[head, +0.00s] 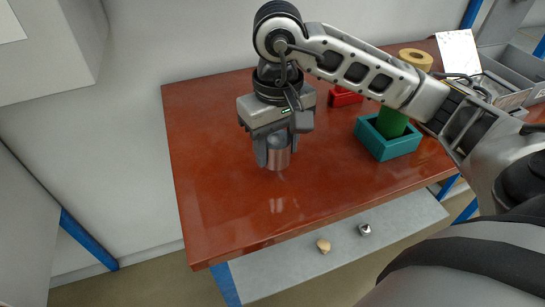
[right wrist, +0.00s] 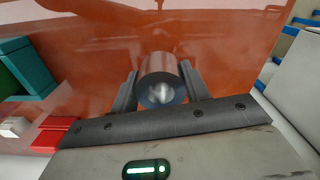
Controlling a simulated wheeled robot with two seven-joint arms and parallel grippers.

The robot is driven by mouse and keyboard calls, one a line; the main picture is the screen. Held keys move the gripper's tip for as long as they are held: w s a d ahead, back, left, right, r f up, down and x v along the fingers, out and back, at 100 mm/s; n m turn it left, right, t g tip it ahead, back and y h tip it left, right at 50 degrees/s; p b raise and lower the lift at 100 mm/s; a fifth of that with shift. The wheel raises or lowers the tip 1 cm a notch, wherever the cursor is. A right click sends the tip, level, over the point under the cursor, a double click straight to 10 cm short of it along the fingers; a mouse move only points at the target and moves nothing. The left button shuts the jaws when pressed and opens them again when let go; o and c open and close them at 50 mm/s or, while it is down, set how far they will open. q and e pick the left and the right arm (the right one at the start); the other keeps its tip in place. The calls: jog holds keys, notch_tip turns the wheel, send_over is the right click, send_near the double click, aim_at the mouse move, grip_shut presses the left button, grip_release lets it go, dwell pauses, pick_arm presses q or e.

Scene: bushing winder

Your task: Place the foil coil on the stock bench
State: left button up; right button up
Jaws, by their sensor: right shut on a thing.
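The foil coil (head: 277,158) is a shiny silver cylinder, upright, at the left part of the red-brown stock bench (head: 215,200). My right gripper (head: 277,150) is above it, pointing down, with its two fingers shut on the coil's sides. In the right wrist view the coil (right wrist: 161,72) sits between the two fingers (right wrist: 158,90). Its lower end is at or just above the bench top; I cannot tell if it touches. My left gripper is not in view.
Grey bins (head: 505,75) are at far right. Two small parts lie on the lower shelf (head: 300,262). The bench's left and front are clear.

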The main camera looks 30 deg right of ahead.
aim_at(273, 162)
jog(key=f, duration=0.3)
jog(key=shift+w+a+f+p, duration=0.2)
jog(key=shift+w+a+p, duration=0.1)
jog(key=shift+p, duration=0.1)
jog(key=shift+f, duration=0.3)
jog(key=shift+f, duration=0.2)
jog(key=o, duration=1.1)
jog(key=shift+c, duration=0.2)
notch_tip(273, 162, up, 12)
jog(key=shift+r+p, duration=0.25)
jog(key=shift+p, duration=0.15)
jog(key=shift+s, duration=0.1)
